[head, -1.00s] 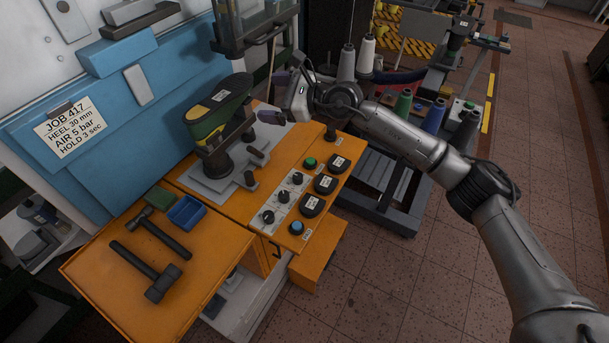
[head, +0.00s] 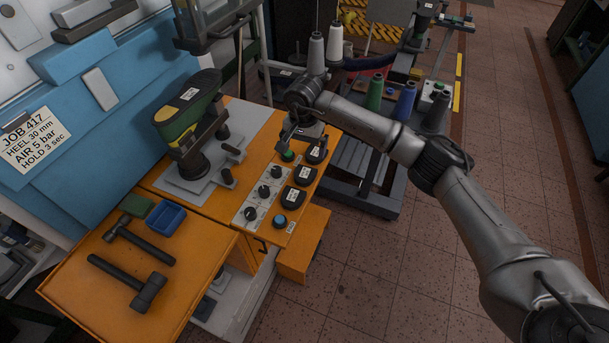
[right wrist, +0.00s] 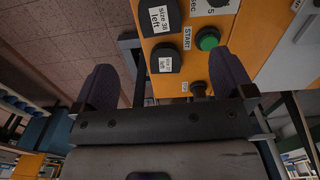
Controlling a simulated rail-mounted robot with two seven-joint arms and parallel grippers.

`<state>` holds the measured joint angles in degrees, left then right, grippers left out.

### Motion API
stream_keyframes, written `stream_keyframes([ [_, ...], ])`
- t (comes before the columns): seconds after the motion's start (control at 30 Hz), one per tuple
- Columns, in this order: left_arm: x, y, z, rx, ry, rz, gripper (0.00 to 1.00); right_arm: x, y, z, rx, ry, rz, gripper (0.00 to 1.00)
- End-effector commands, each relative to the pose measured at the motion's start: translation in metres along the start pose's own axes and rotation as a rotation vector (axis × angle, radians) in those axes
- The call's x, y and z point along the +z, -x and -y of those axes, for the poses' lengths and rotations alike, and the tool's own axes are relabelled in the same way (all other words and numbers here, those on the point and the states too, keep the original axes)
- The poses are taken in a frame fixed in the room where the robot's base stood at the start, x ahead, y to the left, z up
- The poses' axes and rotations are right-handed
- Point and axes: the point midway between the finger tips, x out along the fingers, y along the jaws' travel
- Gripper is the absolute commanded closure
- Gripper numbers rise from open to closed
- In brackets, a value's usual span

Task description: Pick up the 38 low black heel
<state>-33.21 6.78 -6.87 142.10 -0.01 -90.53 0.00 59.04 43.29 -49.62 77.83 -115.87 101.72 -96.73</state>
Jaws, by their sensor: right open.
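Black heel blocks with white labels stand in a row on the orange panel: a far one (head: 317,153), a middle one (head: 304,174) and a near one (head: 293,197). In the right wrist view one block (right wrist: 160,20) reads "size 38 left"; a smaller-looking one (right wrist: 166,60) has a label I cannot fully read. Which is the low one I cannot tell. My right gripper (head: 288,133) hangs over the panel's far end, pointing down. In the right wrist view it (right wrist: 167,72) is open and empty, its two fingers either side of the smaller-looking block, apparently above it. My left gripper is out of view.
A green START button (head: 288,156) sits left of the far heel. Dials (head: 263,190) and a blue button (head: 280,221) are beside the row. The press (head: 190,115) stands to the left. Thread cones (head: 405,100) stand behind. Hammers (head: 140,285) lie on the near-left tabletop.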

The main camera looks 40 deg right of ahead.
Motion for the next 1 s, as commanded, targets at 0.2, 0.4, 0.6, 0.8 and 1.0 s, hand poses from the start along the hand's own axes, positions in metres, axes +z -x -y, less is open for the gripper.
stream_keyframes([
  [0.2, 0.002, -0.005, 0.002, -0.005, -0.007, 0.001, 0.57, 0.001, -0.040, 0.000, 0.001, 0.000, 0.003, 0.00],
  [0.4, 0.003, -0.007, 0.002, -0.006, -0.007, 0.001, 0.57, 0.001, -0.061, 0.000, -0.001, -0.002, 0.002, 0.00],
  [0.6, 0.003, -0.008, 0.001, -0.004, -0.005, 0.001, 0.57, 0.000, -0.067, 0.000, -0.002, -0.002, 0.001, 0.00],
  [0.8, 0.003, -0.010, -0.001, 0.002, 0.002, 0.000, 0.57, 0.000, -0.082, -0.001, 0.000, -0.002, 0.004, 0.00],
  [1.0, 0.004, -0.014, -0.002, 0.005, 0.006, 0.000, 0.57, -0.001, -0.109, -0.002, 0.000, -0.002, 0.003, 0.00],
])
